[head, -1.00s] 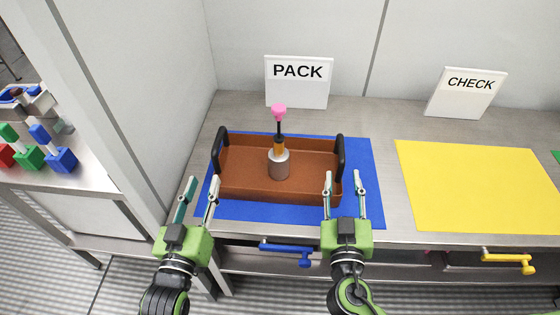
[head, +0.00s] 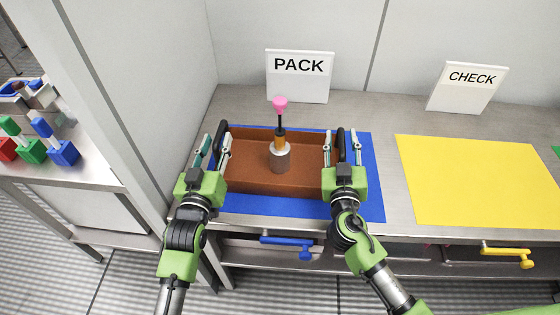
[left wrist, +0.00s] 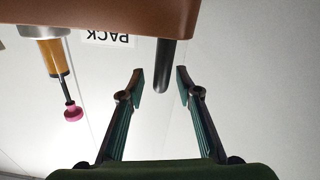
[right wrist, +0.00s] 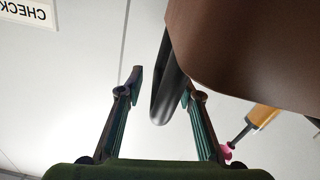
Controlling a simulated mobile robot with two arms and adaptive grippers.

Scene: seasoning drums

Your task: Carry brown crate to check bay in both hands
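The brown crate (head: 245,180) sits on the blue mat in front of the PACK sign, with a black handle at each end. A grey, orange and black tool with a pink tip (head: 280,150) stands upright in it. My left gripper (head: 212,150) is open at the left handle (head: 222,135); in the left wrist view the handle (left wrist: 168,65) lies beyond and between the spread fingertips. My right gripper (head: 342,148) is open with its fingers on either side of the right handle (head: 341,138); in the right wrist view the handle (right wrist: 165,95) reaches between the fingers. The check bay is the yellow mat (head: 470,180).
The PACK sign (head: 299,76) and CHECK sign (head: 466,88) stand behind the mats. A wall panel (head: 150,110) rises close on the left. A blue drawer handle (head: 290,245) and a yellow one (head: 508,255) stick out below the counter. The yellow mat is clear.

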